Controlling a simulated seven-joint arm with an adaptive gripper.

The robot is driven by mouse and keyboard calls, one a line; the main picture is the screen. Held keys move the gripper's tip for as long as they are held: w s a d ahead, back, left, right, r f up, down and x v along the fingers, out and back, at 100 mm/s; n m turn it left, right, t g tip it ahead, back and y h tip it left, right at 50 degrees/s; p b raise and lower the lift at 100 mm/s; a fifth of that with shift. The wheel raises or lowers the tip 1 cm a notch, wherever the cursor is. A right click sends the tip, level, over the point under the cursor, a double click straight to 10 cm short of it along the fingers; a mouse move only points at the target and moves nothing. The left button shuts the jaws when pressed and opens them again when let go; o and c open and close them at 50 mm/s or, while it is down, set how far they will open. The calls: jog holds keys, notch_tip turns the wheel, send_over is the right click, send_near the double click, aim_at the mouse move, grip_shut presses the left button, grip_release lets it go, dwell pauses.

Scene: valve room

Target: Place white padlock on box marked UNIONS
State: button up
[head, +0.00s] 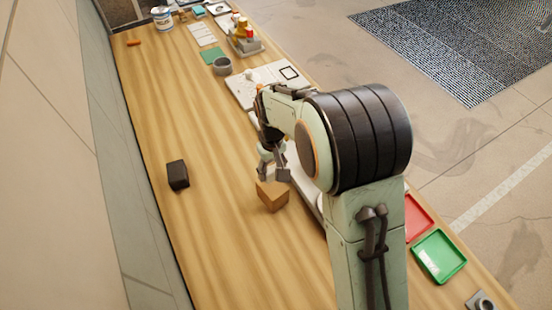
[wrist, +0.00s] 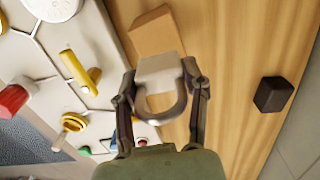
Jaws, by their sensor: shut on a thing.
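My gripper (head: 273,168) is shut on the white padlock (wrist: 158,67). In the wrist view the padlock sits between the two fingers (wrist: 160,78), with its pale body away from the palm and its grey shackle towards it. A tan box (head: 272,197) is on the wooden bench just below my gripper; it also shows in the wrist view (wrist: 154,34), beyond the padlock and partly hidden by it. A black box (head: 177,175) is on the bench to the left; it is at the right in the wrist view (wrist: 272,94). No UNIONS lettering is readable on either box.
A white panel (wrist: 60,65) with valves and a yellow handle (wrist: 84,76) lies beside my gripper. A grey cup (head: 221,66), a filled tray (head: 245,44) and a paint can (head: 162,18) are at the far end. Bare bench (head: 200,230) surrounds the black box.

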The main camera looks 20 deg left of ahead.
aim_at(272, 177)
jog(key=shift+w+f, duration=0.1)
jog(key=shift+f, duration=1.55)
jog(key=shift+f, duration=0.15)
jog(key=o, duration=1.2)
notch_tip(272, 177, up, 12)
jog(key=shift+r, duration=0.2)
